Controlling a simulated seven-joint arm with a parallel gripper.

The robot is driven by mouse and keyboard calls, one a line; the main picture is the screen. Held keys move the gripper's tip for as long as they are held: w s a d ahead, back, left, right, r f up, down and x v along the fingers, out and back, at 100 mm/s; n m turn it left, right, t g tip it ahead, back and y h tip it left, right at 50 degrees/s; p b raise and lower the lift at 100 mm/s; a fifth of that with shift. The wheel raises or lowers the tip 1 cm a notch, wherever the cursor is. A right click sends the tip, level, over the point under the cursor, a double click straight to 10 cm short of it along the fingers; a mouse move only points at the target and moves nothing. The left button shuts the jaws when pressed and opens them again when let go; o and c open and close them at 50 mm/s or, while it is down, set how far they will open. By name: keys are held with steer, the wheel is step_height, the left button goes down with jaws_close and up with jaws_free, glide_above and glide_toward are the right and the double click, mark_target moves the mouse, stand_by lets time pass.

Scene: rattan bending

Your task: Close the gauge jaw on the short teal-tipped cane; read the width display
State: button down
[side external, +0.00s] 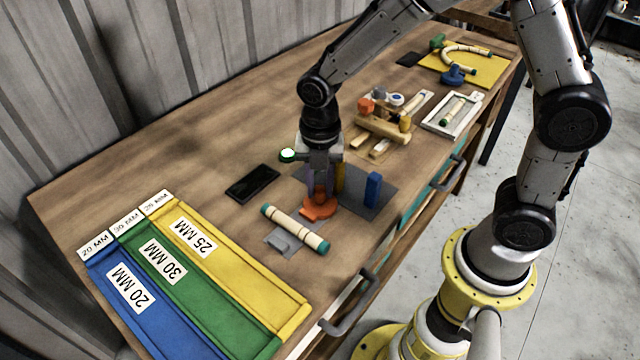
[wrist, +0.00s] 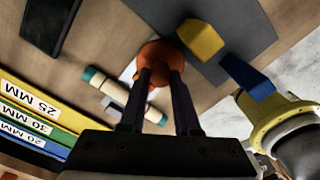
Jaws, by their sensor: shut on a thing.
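The short cane (side external: 295,228) is pale with dark bands and teal ends. It lies on the bench at a small grey block (side external: 283,241); it also shows in the wrist view (wrist: 118,92). The orange gauge jaw (side external: 322,209) is just behind the cane; I cannot tell whether they touch. My gripper (side external: 319,190) points down and is shut on the orange piece, which sits between the fingertips in the wrist view (wrist: 163,56). A flat black panel (side external: 252,181), possibly the display, lies to the left; no reading is legible on it.
Blue, green and yellow trays (side external: 255,265) labelled 20, 30 and 25 MM fill the front left. A blue post (side external: 373,189) and a yellow block (wrist: 201,40) stand on a dark plate beside my gripper. Wooden fixtures (side external: 382,129) and a white tray (side external: 428,125) are farther back.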

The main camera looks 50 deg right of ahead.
steer(key=shift+w+a, duration=0.1)
steer(key=shift+a, duration=2.6)
steer(key=c, duration=0.6)
jaws_free()
steer(key=shift+r, duration=0.1)
step_height(320, 180, up, 14)
steer(key=shift+f, duration=0.1)
